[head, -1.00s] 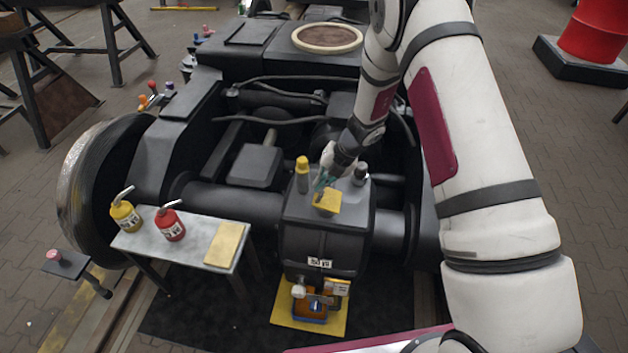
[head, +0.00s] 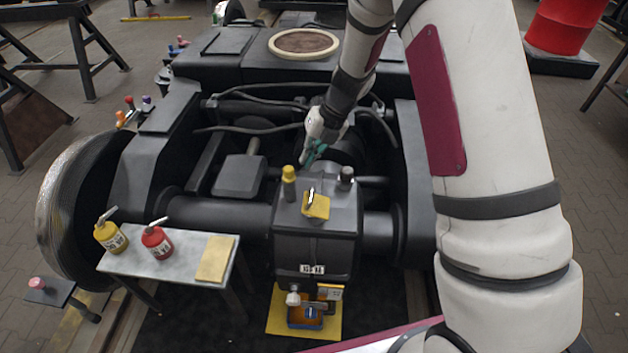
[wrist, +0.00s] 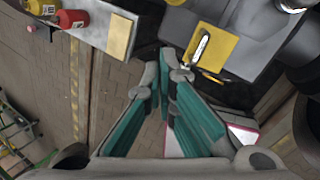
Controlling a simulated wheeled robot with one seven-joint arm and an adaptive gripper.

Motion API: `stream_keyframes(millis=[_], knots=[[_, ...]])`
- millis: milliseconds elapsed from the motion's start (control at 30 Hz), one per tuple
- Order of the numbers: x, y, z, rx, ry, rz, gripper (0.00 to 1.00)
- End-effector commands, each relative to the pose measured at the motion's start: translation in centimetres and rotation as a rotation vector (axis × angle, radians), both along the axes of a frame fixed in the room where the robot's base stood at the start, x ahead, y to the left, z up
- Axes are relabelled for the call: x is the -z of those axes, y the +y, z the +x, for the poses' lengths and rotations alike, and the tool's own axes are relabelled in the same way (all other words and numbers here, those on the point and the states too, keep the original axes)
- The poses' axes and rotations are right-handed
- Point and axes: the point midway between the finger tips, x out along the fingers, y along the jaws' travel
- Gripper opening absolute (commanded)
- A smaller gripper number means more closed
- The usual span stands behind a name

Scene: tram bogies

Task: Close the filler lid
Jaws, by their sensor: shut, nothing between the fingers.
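The filler lid (head: 318,209) is a small yellow square plate on top of the dark gear housing (head: 315,245). A pale metal handle shows on it.
A yellow-capped post (head: 289,182) and a dark-capped post (head: 346,178) flank the lid's back side. A side table (head: 190,272) holds a yellow oil can (head: 110,236), a red oil can (head: 156,241) and a tan pad (head: 215,258). Cables (head: 250,129) cross behind the housing.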

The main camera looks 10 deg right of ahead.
Motion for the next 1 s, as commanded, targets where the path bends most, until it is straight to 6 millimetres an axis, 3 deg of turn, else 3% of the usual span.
stream_keyframes(millis=[200,400,667,1000], knots=[[0.6,-4.1,-1.3,-0.647,-0.181,-0.176,0.0],[0.3,-7.3,-2.6,-1.083,-0.261,-0.294,0.0],[1.1,-8.0,-3.1,-1.209,-0.273,-0.323,0.0],[7.4,-7.2,-2.8,-1.204,-0.272,-0.321,0.0]])
